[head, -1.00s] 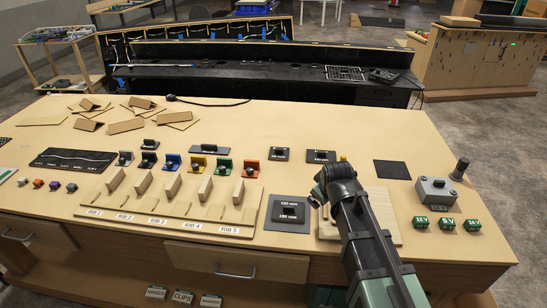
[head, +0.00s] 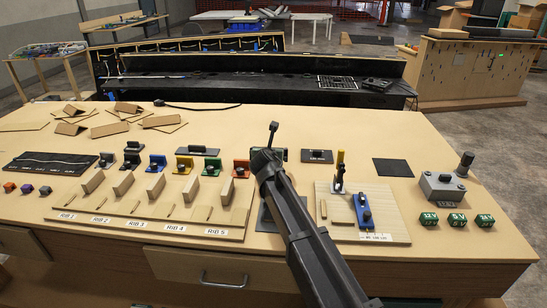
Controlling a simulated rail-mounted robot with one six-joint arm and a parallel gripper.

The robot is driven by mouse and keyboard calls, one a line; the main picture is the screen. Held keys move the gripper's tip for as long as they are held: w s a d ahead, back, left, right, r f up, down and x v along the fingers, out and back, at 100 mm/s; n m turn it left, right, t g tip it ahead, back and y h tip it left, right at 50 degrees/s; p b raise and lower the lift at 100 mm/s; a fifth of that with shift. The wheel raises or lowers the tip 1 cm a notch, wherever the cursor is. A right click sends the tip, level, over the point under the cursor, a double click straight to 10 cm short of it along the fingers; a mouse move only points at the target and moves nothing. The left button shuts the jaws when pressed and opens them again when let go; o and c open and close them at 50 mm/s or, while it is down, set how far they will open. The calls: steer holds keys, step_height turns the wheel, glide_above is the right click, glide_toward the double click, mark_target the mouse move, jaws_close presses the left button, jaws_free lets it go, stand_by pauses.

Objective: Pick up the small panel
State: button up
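My arm reaches up from the bottom of the head view, and my gripper (head: 272,152) is over the middle of the table, right of the red block. I see it from behind, so its fingers and their opening are hidden. The smallest dark panel, seen earlier at this place, is now mostly or wholly hidden by the gripper; I cannot tell whether they touch. A larger dark panel (head: 266,217) lies nearer, partly covered by my arm.
Wooden rib stands (head: 155,187) fill the left front, with coloured clip blocks (head: 185,165) behind them. A wooden board (head: 388,222) with a blue tool (head: 364,211) stands right of my arm. A grey box (head: 441,187) and green cubes (head: 456,219) are farther right.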

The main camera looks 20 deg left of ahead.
steer(key=b+x, duration=0.1)
steer(key=x, duration=0.3)
steer(key=shift+a+f, duration=0.1)
steer(key=shift+f, duration=0.1)
steer(key=shift+w, duration=0.25)
steer(key=b+x, duration=0.2)
steer(key=x, duration=0.3)
steer(key=shift+a+f, duration=0.15)
steer(key=c, duration=0.7)
steer(key=shift+c, duration=0.2)
steer(key=shift+r, duration=0.2)
